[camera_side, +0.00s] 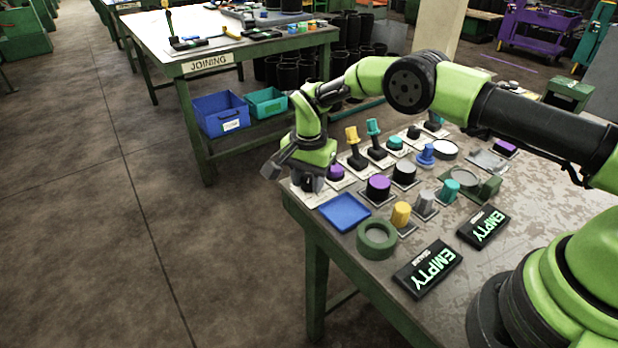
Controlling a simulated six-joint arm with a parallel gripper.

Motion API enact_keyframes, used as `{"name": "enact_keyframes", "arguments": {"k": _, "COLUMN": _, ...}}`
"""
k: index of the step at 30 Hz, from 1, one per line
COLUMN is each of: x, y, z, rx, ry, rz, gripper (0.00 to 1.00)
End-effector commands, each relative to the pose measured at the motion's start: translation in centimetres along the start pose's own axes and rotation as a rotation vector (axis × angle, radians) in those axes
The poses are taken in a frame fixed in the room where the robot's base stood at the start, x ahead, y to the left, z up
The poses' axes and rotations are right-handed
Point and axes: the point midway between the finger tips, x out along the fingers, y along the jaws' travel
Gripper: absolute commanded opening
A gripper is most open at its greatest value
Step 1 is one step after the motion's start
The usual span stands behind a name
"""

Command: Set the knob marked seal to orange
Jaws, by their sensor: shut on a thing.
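My gripper (309,182) points down at the left corner of the near table and is shut on a small dark control there. The fingers hide most of that control, so its marking and setting cannot be read. Other knobs stand on the panel plates: a yellow one (401,214), a grey one (425,203), a teal one (449,190) and a blue one (427,154). No seal label or orange mark is legible in this view.
Purple buttons (378,187), a yellow lever (353,136) and a teal lever (374,129) stand close to my gripper. A blue tray (345,212), a green ring (377,238) and two EMPTY displays (428,268) (484,227) lie nearer the front edge.

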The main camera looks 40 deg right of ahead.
Motion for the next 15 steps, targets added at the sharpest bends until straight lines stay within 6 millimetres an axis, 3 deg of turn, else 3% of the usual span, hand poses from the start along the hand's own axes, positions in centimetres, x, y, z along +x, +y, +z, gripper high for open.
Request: {"name": "enact_keyframes", "arguments": {"k": 15, "x": -0.13, "y": -0.13, "z": -0.15, "rx": 0.168, "ry": 0.004, "rz": -0.004, "gripper": 0.12}}
